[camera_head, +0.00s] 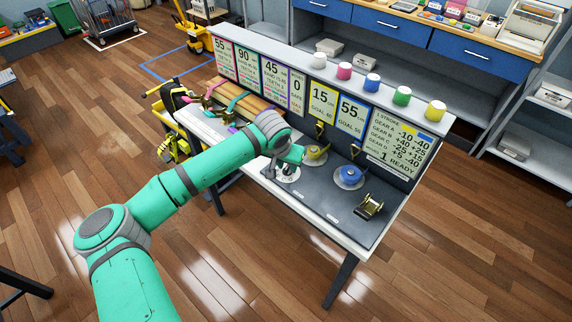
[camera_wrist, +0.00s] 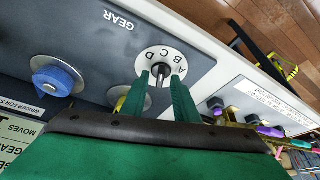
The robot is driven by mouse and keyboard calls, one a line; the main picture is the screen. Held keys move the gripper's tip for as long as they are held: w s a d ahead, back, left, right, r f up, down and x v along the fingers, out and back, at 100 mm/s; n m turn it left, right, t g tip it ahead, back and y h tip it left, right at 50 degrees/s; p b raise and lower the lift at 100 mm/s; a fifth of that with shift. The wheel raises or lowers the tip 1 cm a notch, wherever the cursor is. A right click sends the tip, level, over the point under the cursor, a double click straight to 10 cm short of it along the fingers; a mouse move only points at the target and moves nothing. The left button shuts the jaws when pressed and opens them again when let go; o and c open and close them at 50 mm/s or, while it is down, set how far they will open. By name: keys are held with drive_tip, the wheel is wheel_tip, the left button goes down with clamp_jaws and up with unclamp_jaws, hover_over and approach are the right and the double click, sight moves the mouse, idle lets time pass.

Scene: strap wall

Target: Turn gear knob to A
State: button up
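The gear dial (camera_wrist: 152,53) is a white disc marked A, B, C, D on the dark panel labelled GEAR. It also shows at the table's left part in the head view (camera_head: 291,178), partly behind my gripper. The dark gear knob (camera_wrist: 162,70) stands at the dial's middle. My gripper (camera_wrist: 162,76) is over the dial, its two green fingers on either side of the knob with a narrow gap visible. It looks open, and the knob is not clamped. Which letter the knob points to cannot be told.
A blue winder (camera_wrist: 57,79) and a yellow winder (camera_head: 316,153) stand close by on the panel. A sign board (camera_head: 353,118) rises behind, with coloured knobs on top. Straps lie on a rack at left.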

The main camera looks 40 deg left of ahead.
drive_tip(key=shift+s, duration=0.1)
clamp_jaws()
drive_tip(key=shift+m, duration=0.3)
drive_tip(key=m+h, duration=0.1)
drive_tip(key=m, duration=0.2)
drive_tip(key=shift+a+m+h, duration=0.15)
drive_tip(key=shift+m+h, duration=0.25)
drive_tip(key=m, duration=0.1)
drive_tip(key=m+h, duration=0.1)
drive_tip(key=m, duration=0.2)
drive_tip(key=shift+a+m+h, duration=0.25)
drive_tip(key=shift+m+h, duration=0.05)
drive_tip(key=m, duration=0.2)
drive_tip(key=m+g+h, duration=0.1)
drive_tip(key=m, duration=0.1)
drive_tip(key=m+g, duration=0.1)
drive_tip(key=m, duration=0.1)
drive_tip(key=shift+w+a+h, duration=0.1)
drive_tip(key=shift+w+h, duration=0.2)
drive_tip(key=shift+h, duration=0.1)
drive_tip(key=shift+m, duration=0.4)
drive_tip(key=shift+s, duration=0.1)
